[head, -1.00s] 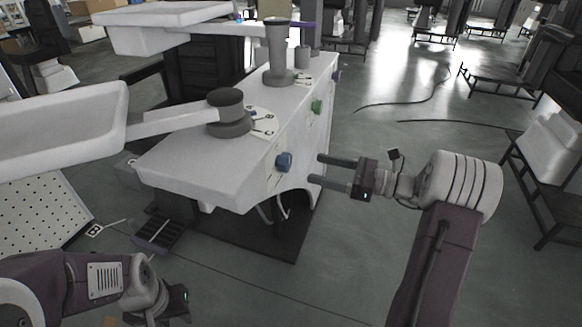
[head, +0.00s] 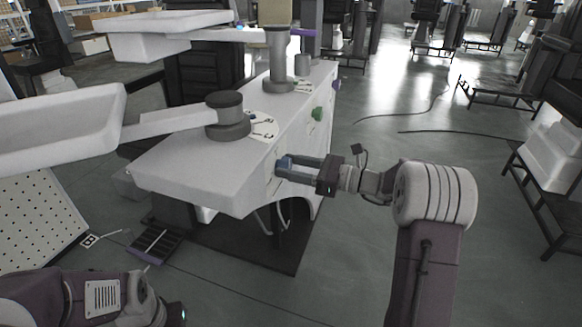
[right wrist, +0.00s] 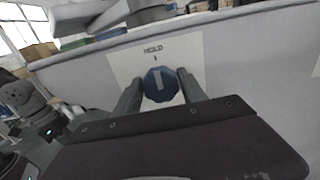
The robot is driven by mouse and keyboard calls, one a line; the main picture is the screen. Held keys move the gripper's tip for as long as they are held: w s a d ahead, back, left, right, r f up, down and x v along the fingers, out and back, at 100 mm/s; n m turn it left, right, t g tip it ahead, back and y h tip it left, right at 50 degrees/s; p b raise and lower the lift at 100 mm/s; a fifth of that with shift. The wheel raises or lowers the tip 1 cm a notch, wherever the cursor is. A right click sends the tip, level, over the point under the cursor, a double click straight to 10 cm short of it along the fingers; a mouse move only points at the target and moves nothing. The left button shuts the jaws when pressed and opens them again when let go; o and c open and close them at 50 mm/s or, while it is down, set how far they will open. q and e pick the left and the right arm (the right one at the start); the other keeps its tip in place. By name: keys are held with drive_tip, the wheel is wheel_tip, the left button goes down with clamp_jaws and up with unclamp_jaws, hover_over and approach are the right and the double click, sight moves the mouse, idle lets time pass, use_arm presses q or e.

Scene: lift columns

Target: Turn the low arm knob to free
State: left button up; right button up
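The low arm knob is a blue knob on the side face of the white column housing (head: 190,172). In the right wrist view the blue knob (right wrist: 160,85) has a pale pointer bar, roughly upright, below a tick and the word HOLD. My right gripper (head: 283,167) is at the knob, with one finger on each side. In the right wrist view its fingers (right wrist: 160,88) stand open beside the knob, with at most narrow gaps. My left arm is at the lower left; its gripper (head: 176,314) is mostly cut off by the bottom edge.
A green knob (head: 317,114) and a purple knob (head: 336,84) sit farther along the same face. White tray arms (head: 62,128) extend left from the housing. Cables hang beneath it.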

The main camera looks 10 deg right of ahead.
drive_tip(key=shift+n, duration=0.3)
drive_tip(key=n+b, duration=0.2)
drive_tip(key=n, duration=0.1)
drive_tip(key=shift+s+f+n, duration=0.1)
drive_tip(key=shift+f+n, duration=0.05)
drive_tip(key=shift+n, duration=0.25)
drive_tip(key=shift+s+a+f+n+b, duration=0.1)
drive_tip(key=shift+n+b, duration=2.9)
drive_tip(key=shift+n, duration=0.4)
drive_tip(key=shift+a+f+n+b, duration=0.1)
drive_tip(key=shift+n+b, duration=2.85)
drive_tip(key=shift+n, duration=0.45)
drive_tip(key=o, duration=1.3)
drive_tip(key=shift+o, duration=0.2)
